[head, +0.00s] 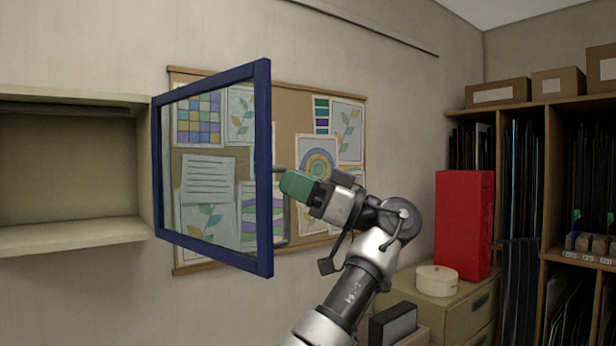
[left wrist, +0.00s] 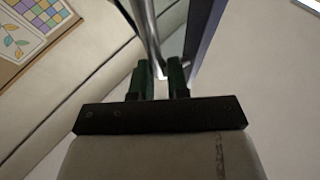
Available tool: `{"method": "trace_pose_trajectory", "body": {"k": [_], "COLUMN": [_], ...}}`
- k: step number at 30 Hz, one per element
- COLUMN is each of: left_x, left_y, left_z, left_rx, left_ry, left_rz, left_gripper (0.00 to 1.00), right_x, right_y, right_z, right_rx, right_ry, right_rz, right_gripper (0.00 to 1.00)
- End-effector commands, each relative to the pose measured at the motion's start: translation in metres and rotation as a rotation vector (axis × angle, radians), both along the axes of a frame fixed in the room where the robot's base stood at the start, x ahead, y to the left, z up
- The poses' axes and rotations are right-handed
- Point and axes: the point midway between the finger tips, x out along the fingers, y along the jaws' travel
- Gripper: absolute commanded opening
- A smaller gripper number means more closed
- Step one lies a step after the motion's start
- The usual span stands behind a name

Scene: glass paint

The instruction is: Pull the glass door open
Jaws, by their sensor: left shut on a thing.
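The glass door (head: 264,165) has a blue frame and a clear pane. It stands swung well out from the wall cabinet (head: 68,235), hinged at the cabinet's right side. A grey metal handle (head: 286,222) is on the door's far face, near its free edge; it shows as a bar in the left wrist view (left wrist: 146,30). My left gripper (head: 284,183) is at this handle, right of the door's free edge. Its green fingers (left wrist: 160,70) are shut around the bar. Part of the handle is hidden by the fingers. My right gripper is not in view.
The open cabinet is empty. A pinboard with papers (head: 350,115) hangs on the wall behind the door. To the right are a red box (head: 464,222), a round white box (head: 436,281) on drawers, and a wooden shelf (head: 552,190) with cardboard boxes on top.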

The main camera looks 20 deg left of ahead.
Motion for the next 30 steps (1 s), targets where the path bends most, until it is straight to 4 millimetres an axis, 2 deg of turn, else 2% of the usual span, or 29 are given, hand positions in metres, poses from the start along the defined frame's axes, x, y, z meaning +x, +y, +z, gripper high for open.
{"method": "trace_pose_trajectory", "body": {"k": [1,14,15,19,30], "left_x": [0.0011,0.0014,0.0014,0.0013,0.0015], "left_y": [0.0065,0.0071,0.0071,0.0069,0.0069], "left_z": [0.0022,0.0006,0.0007,0.0007,-0.0001], "left_rx": [-0.008,-0.011,-0.011,-0.01,-0.009], "left_ry": [0.005,0.006,0.006,0.005,0.004], "left_rz": [0.011,0.019,0.019,0.02,0.018], "left_gripper": [0.0,0.0,0.19,0.37,0.37], "right_x": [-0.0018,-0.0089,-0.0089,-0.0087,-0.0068], "right_y": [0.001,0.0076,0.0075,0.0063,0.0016], "right_z": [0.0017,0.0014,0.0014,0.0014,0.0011], "right_rx": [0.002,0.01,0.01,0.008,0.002], "right_ry": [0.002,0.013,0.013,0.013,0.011], "right_rz": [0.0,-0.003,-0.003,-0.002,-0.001], "right_gripper": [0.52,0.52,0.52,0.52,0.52]}}
